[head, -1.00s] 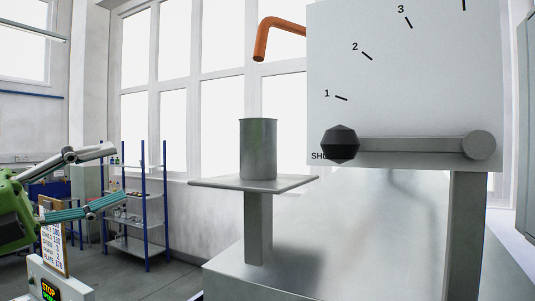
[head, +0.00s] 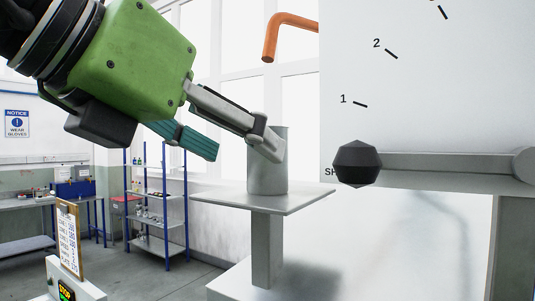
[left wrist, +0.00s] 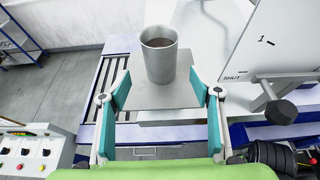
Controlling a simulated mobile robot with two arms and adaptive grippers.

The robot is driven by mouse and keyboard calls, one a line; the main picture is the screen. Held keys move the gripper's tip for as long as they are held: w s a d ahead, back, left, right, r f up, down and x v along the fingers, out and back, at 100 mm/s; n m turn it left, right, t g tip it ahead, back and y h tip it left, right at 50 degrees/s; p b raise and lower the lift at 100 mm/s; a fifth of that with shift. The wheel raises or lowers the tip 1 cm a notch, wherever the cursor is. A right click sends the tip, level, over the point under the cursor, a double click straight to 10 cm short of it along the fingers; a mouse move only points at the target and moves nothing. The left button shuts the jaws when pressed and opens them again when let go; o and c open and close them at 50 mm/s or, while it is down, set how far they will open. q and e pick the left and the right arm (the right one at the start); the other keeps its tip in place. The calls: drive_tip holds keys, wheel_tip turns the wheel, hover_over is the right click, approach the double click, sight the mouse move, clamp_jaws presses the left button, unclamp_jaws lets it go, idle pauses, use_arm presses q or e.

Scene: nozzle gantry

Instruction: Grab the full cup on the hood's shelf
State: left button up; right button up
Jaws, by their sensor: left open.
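The grey metal cup (head: 267,180) stands upright on a small square shelf (head: 225,199) carried by a post. In the left wrist view the cup (left wrist: 160,62) shows brownish contents inside, below its rim. My left gripper (head: 243,151) is open and empty, at cup height, coming in from the left. In the head view one finger crosses in front of the cup's upper part. In the left wrist view the fingertips (left wrist: 161,82) spread wide to either side of the cup, with the cup centred between them and slightly ahead. No contact is visible. My right gripper is in neither view.
An orange spout (head: 288,24) hangs above the cup. To the right stand a white dial panel (head: 425,80) and a lever with a black knob (head: 357,163), near its shut mark. A blue-framed rack (head: 155,215) and a clipboard (head: 67,240) are at left.

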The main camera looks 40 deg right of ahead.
sight(255, 157)
use_arm(q)
drive_tip(key=x, duration=0.3)
drive_tip(key=shift+d+p, duration=0.15)
drive_tip(key=shift+p, duration=0.2)
drive_tip(key=shift+d, duration=0.15)
drive_tip(key=p+x, duration=0.3)
drive_tip(key=x, duration=0.1)
drive_tip(key=shift+d, duration=0.1)
drive_tip(key=shift+w+d+f, duration=0.2)
drive_tip(key=shift+d+f, duration=0.05)
drive_tip(key=shift+d, duration=0.05)
drive_tip(key=shift+s+a, duration=0.1)
drive_tip(key=shift+a, duration=0.05)
drive_tip(key=c, duration=1.3)
